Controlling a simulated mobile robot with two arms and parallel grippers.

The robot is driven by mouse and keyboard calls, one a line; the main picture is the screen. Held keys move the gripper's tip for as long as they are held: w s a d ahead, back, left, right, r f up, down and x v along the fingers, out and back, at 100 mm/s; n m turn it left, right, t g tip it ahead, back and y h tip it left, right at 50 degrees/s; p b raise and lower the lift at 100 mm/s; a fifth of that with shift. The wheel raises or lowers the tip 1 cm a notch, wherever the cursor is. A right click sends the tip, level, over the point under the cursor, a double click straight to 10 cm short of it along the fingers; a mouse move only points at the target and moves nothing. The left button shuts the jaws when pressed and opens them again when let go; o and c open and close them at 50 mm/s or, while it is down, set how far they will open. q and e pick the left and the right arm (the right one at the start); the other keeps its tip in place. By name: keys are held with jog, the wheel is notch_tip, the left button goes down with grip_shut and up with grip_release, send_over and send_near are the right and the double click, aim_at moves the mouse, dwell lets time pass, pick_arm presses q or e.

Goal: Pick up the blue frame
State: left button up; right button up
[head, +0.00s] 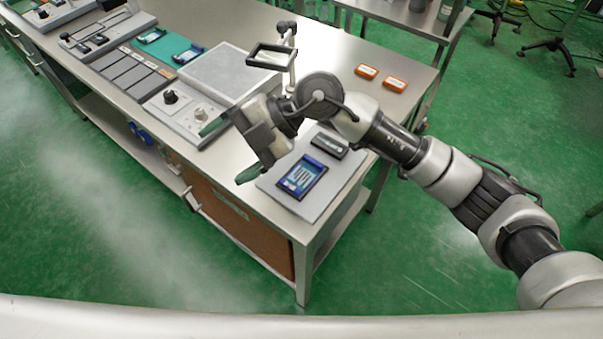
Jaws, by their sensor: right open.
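A dark blue frame (302,177) with a light blue and white printed inside lies flat on a grey mat (323,205) at the near right end of the bench. A smaller blue-edged piece (187,54) lies on a teal mat (158,42) farther back. My right gripper (231,150) reaches in from the right, with its two green-tipped fingers spread apart and nothing between them. It is to the left of the dark blue frame, apart from it in the picture. How high it is above the bench is hard to tell. My left gripper is not in view.
A black and grey block (330,145) lies beside the dark blue frame. A control panel with knobs (187,111), a grey plate (222,75) and a stand with a black rectangular head (272,56) are behind my gripper.

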jog(key=w+d+f+m+t+h, duration=0.1)
jog(key=w+d+f+t+h, duration=0.2)
jog(key=w+d+h, duration=0.35)
jog(key=m+t+h, duration=0.1)
jog(key=m+h, duration=0.1)
jog(key=h, duration=0.3)
send_over(313, 161)
jog(key=w, duration=0.1)
jog(key=shift+m, duration=0.3)
notch_tip(313, 161, down, 4)
jog(key=shift+w+f+p, duration=0.1)
jog(key=shift+p, duration=0.3)
jog(key=f, duration=0.2)
jog(key=s+f+p, duration=0.1)
jog(key=f, duration=0.2)
jog(key=shift+f+p, duration=0.15)
jog(key=shift+p, duration=0.15)
jog(key=shift+f, duration=0.3)
jog(key=c, duration=1)
jog(key=shift+r, duration=0.1)
